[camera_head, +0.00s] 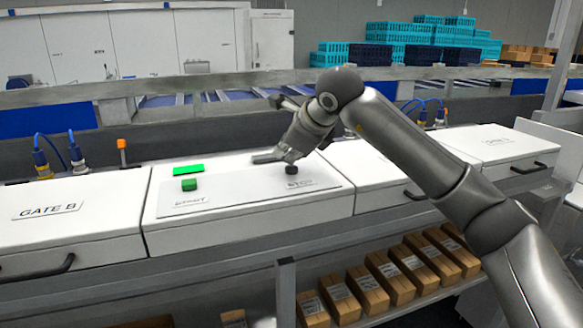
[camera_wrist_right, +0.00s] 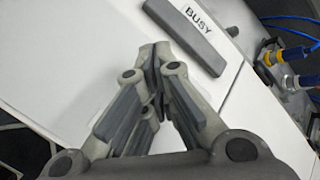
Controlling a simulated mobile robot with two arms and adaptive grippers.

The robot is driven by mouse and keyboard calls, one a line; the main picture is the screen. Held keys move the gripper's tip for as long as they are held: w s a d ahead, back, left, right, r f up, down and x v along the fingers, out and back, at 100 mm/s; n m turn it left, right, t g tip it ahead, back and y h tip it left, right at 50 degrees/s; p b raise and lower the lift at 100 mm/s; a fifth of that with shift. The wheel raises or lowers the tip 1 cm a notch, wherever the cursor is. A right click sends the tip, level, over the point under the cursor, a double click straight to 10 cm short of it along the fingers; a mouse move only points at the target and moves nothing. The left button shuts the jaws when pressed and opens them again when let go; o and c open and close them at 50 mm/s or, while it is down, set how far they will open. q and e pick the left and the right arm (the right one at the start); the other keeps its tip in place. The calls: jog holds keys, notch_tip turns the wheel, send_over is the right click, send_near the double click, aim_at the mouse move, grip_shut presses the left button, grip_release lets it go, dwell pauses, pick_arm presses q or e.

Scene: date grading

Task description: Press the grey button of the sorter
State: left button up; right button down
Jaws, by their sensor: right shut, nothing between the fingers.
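The sorter's white panel (camera_head: 235,193) carries a dark grey button (camera_head: 291,169) on its right side, above a label that seems to read STOP. A green button (camera_head: 189,184) stands on the left side, above a START label. My right gripper (camera_head: 288,157) is shut and empty, pointing down just over the grey button; I cannot tell whether they touch. In the right wrist view the closed fingers (camera_wrist_right: 158,62) meet over the white panel, and the grey button is hidden. My left gripper is not in view.
A green flat bar (camera_head: 188,169) lies behind the green button. A grey bar marked BUSY (camera_wrist_right: 195,38) is beside my fingers. White lids flank the panel, including GATE B (camera_head: 50,210). Boxes (camera_head: 390,275) fill the shelf below. Blue cables (camera_wrist_right: 290,30) stand behind.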

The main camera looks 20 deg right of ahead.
aim_at(288, 167)
jog(key=shift+f+b, duration=0.35)
jog(key=shift+f, duration=0.15)
jog(key=shift+r, duration=0.1)
dwell(0.4)
jog(key=shift+r+p, duration=0.6)
jog(key=shift+r, duration=0.25)
jog(key=shift+r+p, duration=1.75)
jog(key=shift+r, duration=0.85)
jog(key=shift+f, duration=0.1)
